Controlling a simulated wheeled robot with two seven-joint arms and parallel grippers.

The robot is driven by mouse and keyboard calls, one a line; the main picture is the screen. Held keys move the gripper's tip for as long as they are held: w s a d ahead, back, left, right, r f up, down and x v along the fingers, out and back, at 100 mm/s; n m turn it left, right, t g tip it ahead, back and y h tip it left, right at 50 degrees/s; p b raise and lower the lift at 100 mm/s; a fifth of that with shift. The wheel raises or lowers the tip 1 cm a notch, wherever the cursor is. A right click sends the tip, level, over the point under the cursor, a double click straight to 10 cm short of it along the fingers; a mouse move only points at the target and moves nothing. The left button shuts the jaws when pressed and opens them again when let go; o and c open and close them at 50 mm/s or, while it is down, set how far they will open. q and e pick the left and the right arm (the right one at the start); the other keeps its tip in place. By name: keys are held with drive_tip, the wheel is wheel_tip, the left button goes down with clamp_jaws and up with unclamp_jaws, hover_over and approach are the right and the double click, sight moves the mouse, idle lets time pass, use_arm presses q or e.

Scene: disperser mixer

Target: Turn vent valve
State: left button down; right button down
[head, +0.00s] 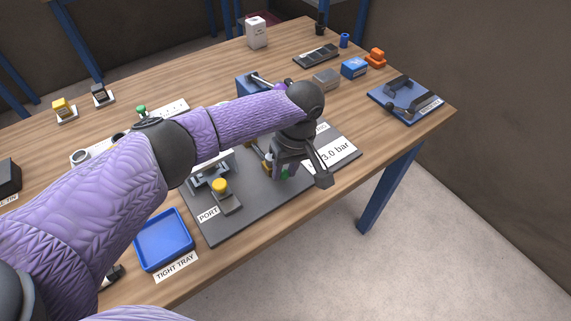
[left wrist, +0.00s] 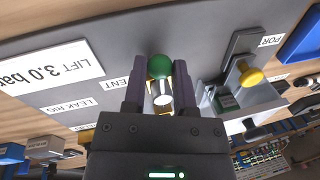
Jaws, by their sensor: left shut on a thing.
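The vent valve shows as a green ball knob (left wrist: 159,66) on a pale metal stem, beside a partly cut-off label ending in "ENT", in the left wrist view. My left gripper (left wrist: 159,84) has a finger on each side of the knob and stem and is shut on the valve. In the head view my left gripper (head: 288,166) is over the right part of the grey panel (head: 232,223). Only a little of the green knob (head: 285,174) shows there; my gripper and forearm hide the rest. My right gripper is not in view.
A yellow knob (head: 219,186) stands by the PORT label on the panel. The "3.0 bar" label (head: 338,151) lies right of my gripper. A blue tray (head: 164,240) sits at the front left. The table's front edge is close to the panel.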

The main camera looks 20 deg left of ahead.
use_arm(q)
drive_tip(key=m+p, duration=0.1)
drive_tip(key=p, duration=0.2)
drive_tip(key=s+a+m+p, duration=0.1)
drive_tip(key=m+p, duration=0.1)
drive_tip(key=p, duration=0.1)
drive_tip(key=m+p, duration=0.1)
drive_tip(key=p, duration=0.2)
drive_tip(key=shift+s+a+r+t, duration=0.15)
drive_tip(key=shift+s+r+t, duration=0.05)
drive_tip(key=shift+r+t, duration=0.1)
drive_tip(key=m+p, duration=0.1)
drive_tip(key=a+m+p, duration=0.1)
drive_tip(key=m, duration=0.1)
drive_tip(key=shift+s+a+f+t, duration=0.1)
drive_tip(key=shift+s+t, duration=0.15)
drive_tip(key=shift+t, duration=0.05)
drive_tip(key=m, duration=0.1)
drive_tip(key=a+m+p, duration=0.1)
drive_tip(key=shift+s+a+f+m+t, duration=0.1)
drive_tip(key=shift+m+t, duration=0.2)
drive_tip(key=shift+m, duration=0.1)
drive_tip(key=m, duration=0.2)
drive_tip(key=a+m+p, duration=0.1)
drive_tip(key=shift+a+m+t+p, duration=0.3)
drive_tip(key=shift+m, duration=0.1)
drive_tip(key=shift+w+a+m, duration=0.25)
drive_tip(key=shift+a+m, duration=0.15)
drive_tip(key=shift+m, duration=0.6)
